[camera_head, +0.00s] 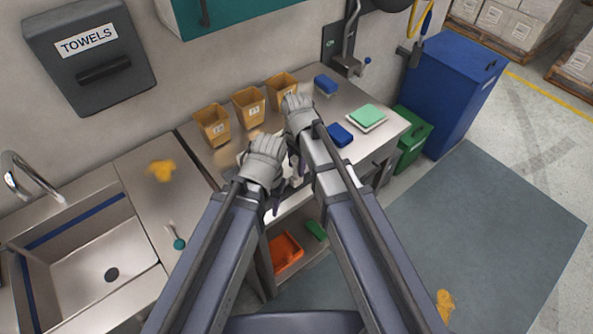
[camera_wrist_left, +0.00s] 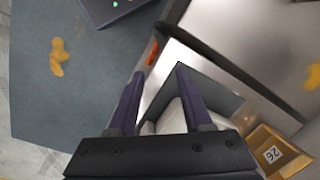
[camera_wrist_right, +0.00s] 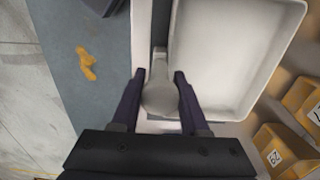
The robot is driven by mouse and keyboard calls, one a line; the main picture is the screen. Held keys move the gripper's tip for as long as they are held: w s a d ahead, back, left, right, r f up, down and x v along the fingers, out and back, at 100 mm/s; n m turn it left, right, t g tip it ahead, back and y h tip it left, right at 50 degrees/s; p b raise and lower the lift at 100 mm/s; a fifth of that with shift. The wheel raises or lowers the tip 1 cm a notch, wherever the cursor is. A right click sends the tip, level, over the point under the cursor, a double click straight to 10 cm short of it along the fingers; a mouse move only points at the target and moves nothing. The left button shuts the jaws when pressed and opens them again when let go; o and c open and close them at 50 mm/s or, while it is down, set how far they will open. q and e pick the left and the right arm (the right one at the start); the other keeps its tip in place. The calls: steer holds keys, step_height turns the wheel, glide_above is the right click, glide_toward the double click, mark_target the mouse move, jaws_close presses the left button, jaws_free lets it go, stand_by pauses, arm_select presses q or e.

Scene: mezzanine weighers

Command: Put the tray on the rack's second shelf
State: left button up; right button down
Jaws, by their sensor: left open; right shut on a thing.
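A large, empty white tray (camera_wrist_right: 230,55) with raised walls fills the middle of the right wrist view. In the head view my arms and gloved wrists hide most of that area. My right gripper (camera_wrist_right: 160,75) is shut on a pale grey thing with a rounded end (camera_wrist_right: 160,95), beside the tray's near long wall; I cannot tell whether it is joined to the tray. My left gripper (camera_wrist_left: 158,78) is open, above a pale, rounded shape (camera_wrist_left: 168,122) mostly hidden by its fingers. In the head view both hands are close together at the steel table (camera_head: 385,140).
Several yellow bins (camera_head: 248,107) stand along the back of the table. A blue block (camera_head: 340,134) and a green pad (camera_head: 368,115) are to the right. An orange container (camera_head: 285,252) sits on the lower shelf. A sink (camera_head: 90,250) is at left; open floor mat (camera_head: 480,220) at right.

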arm_select(q)
steer(key=shift+f, duration=0.3)
arm_select(e)
steer(key=shift+f, duration=0.25)
steer(key=shift+f, duration=0.2)
arm_select(q)
steer(key=shift+f, duration=0.15)
arm_select(e)
steer(key=shift+c, duration=2.1)
jaws_free()
steer(key=shift+r, duration=0.2)
arm_select(q)
steer(key=shift+o, duration=0.2)
step_height(320, 180, up, 12)
steer(key=p, duration=1.2)
steer(key=shift+r, duration=0.2)
arm_select(e)
step_height(320, 180, up, 12)
steer(key=shift+r, duration=0.1)
